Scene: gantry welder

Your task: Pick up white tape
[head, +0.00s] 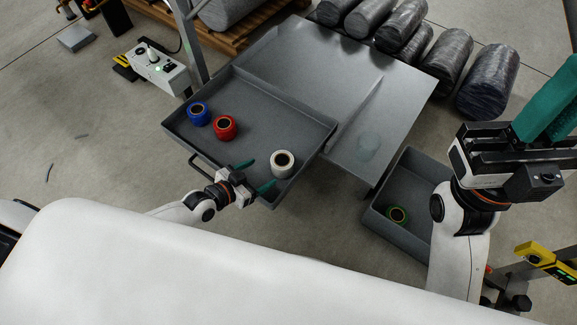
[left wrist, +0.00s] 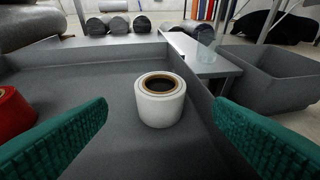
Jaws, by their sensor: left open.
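The white tape (head: 282,163) stands in the grey tray (head: 322,146), near its right side. In the left wrist view the white tape (left wrist: 160,102) is upright, with its brown core facing up. My left gripper (head: 258,176) is open and empty at the tray's near edge, its green fingers pointing toward the tape. In the left wrist view the tape is ahead, between the lines of the two fingers (left wrist: 162,108) and apart from both. My right gripper (head: 555,106) is at the upper right, away from the tray, partly cut off by the frame.
A blue tape (head: 198,114) and a red tape (head: 225,127) stand in the tray's left part. A green tape (head: 397,215) lies in a lower grey bin (head: 378,222) to the right. A metal table (head: 372,75) adjoins the tray. The tray wall is close right of the white tape.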

